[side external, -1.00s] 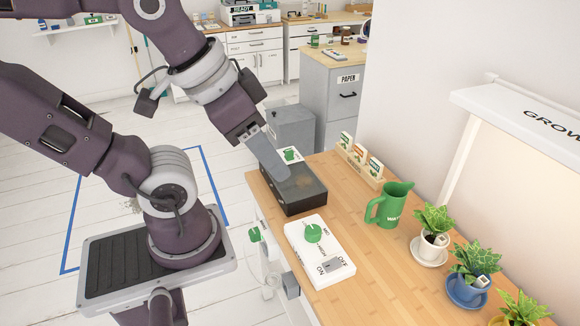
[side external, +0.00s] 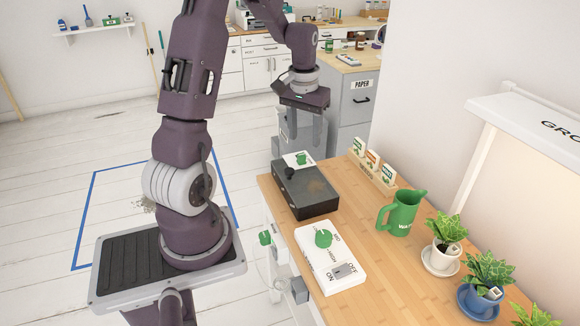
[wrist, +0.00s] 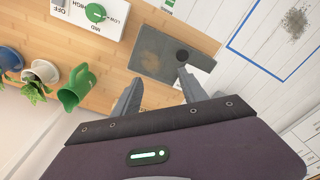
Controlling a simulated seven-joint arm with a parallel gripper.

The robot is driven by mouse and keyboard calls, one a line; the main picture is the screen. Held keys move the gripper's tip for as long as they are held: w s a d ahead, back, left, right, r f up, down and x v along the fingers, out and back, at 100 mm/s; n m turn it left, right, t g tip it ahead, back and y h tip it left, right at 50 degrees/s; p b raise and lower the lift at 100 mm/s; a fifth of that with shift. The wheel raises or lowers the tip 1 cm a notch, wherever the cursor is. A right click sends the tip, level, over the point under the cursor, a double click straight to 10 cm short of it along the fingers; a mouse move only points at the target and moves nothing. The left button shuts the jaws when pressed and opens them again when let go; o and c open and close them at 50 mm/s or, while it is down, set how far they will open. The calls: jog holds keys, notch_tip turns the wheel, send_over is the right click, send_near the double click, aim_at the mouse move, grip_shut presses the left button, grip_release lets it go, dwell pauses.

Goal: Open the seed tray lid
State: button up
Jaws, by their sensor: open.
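The seed tray (side external: 308,205) is a black box with a dark, see-through lid (side external: 318,185) lying flat and shut on it. A black round knob (side external: 290,172) stands on the lid near its left edge. In the wrist view the lid (wrist: 157,52) and knob (wrist: 182,55) lie beyond the fingers. My gripper (side external: 304,140) is open and empty, pointing down above and behind the tray, apart from it. In the wrist view my gripper (wrist: 159,80) has its right fingertip just below the knob in the picture.
A white control box (side external: 330,260) with a green dial stands in front of the tray. A green watering can (side external: 401,212), a seed packet rack (side external: 372,172) and potted plants (side external: 443,243) stand to the right. A watering-can card (side external: 299,160) lies by the tray's far edge.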

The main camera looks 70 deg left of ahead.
jog(key=n, duration=0.1)
send_over(289, 169)
jog(key=shift+g+h, duration=0.3)
jog(key=shift+g, duration=0.1)
notch_tip(289, 169, down, 7)
jog(key=shift+s+d+f, duration=0.1)
jog(key=shift+f, duration=0.05)
notch_tip(289, 169, down, 6)
jog(key=shift+f, duration=0.25)
grip_shut()
dwell(0.4)
